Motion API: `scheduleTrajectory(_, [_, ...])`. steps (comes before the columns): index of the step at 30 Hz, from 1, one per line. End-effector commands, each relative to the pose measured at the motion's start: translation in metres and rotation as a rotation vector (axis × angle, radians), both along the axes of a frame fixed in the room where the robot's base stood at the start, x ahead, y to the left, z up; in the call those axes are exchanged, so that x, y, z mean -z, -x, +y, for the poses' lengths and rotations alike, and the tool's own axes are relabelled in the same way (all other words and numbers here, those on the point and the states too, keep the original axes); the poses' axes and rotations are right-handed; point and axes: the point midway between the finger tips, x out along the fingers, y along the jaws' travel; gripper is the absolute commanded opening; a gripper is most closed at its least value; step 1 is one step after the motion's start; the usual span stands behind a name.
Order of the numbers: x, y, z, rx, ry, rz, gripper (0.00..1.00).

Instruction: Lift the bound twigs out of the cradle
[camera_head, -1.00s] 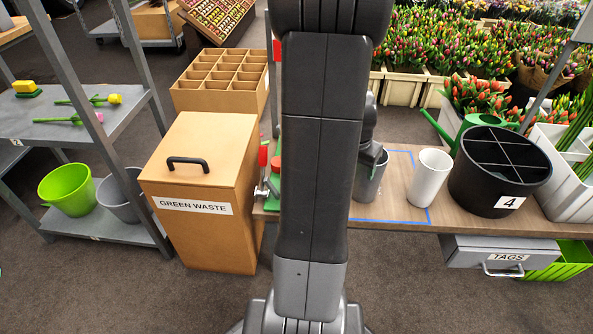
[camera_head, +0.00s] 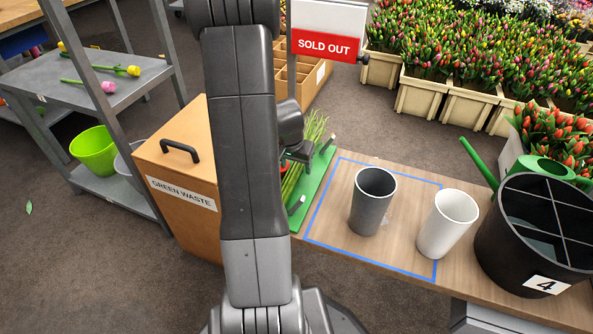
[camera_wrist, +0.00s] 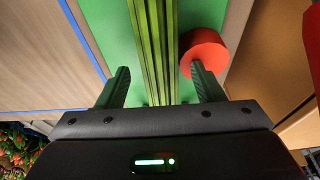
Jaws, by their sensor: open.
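The bundle of long green stems, the twigs (camera_head: 313,131), lies along the green cradle (camera_head: 322,172) at the table's left end. In the wrist view the twigs (camera_wrist: 152,50) run lengthwise over the cradle's green base (camera_wrist: 112,30). My gripper (camera_wrist: 161,75) is open, with one finger on each side of the twigs and a gap visible to each. In the head view my gripper (camera_head: 299,152) is over the cradle, partly hidden by my arm. I cannot make out a binding on the twigs.
A red cylinder (camera_wrist: 204,52) sits right of the twigs, close to my right finger. The green waste box (camera_head: 180,190) is left.

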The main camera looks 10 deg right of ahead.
Motion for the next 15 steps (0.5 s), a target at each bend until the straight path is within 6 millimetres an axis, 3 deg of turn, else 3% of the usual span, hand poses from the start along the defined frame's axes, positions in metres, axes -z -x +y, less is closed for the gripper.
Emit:
scheduleTrajectory(1, [0.0134, -0.0015, -0.0016, 0.001, 0.0, 0.004, 0.61])
scheduleTrajectory(3, [0.0201, -0.0038, -0.003, 0.0, 0.0, 0.001, 0.61])
scheduleTrajectory(11, [0.0208, -0.0051, -0.0035, 0.0, 0.001, -0.001, 0.61])
scheduleTrajectory(15, [0.0208, -0.005, -0.0034, 0.0, 0.001, -0.001, 0.34])
